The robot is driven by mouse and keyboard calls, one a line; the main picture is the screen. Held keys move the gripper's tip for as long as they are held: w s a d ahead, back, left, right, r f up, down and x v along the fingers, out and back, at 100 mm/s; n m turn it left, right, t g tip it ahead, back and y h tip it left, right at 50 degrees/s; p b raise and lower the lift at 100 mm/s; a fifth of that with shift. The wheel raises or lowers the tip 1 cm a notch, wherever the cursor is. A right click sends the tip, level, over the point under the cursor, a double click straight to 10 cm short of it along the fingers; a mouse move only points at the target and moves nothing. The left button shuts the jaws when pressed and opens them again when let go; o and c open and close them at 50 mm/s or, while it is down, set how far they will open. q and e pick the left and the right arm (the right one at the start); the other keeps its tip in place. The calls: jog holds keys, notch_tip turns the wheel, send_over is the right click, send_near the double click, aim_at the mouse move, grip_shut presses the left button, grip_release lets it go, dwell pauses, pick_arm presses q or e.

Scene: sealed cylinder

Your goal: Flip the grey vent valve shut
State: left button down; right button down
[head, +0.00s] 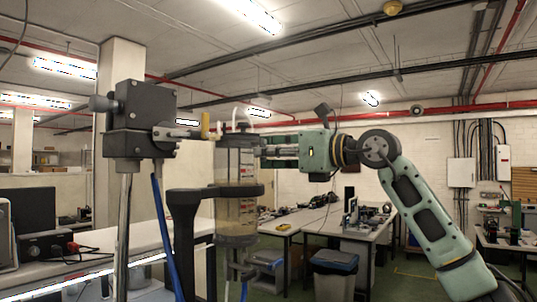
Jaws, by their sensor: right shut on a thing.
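A clear upright cylinder (236,208) with dark bands and a tan fill in its lower part is held by a black clamp ring. A small grey fitting (242,127) sits on its top beside white tubing; I cannot tell whether this is the grey vent valve or how its lever lies. A yellow-handled valve (205,125) stands to the left on the line from the dark block. My right gripper (264,151) reaches in from the right, level, its fingertips at the cylinder's upper right side. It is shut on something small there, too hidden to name. My left gripper is out of view.
A dark block (140,120) on metal posts stands left of the cylinder, with a blue hose (164,235) hanging below it. A black clamp arm (185,205) runs to the cylinder. Benches and a bin (335,270) are behind. Open air lies right of the cylinder, around my arm.

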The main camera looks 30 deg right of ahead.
jog(key=shift+m, duration=0.4)
jog(key=c, duration=1.8)
grip_release()
jog(key=shift+s, duration=0.1)
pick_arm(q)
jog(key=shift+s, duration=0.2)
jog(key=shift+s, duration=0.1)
pick_arm(e)
jog(key=v, duration=1.2)
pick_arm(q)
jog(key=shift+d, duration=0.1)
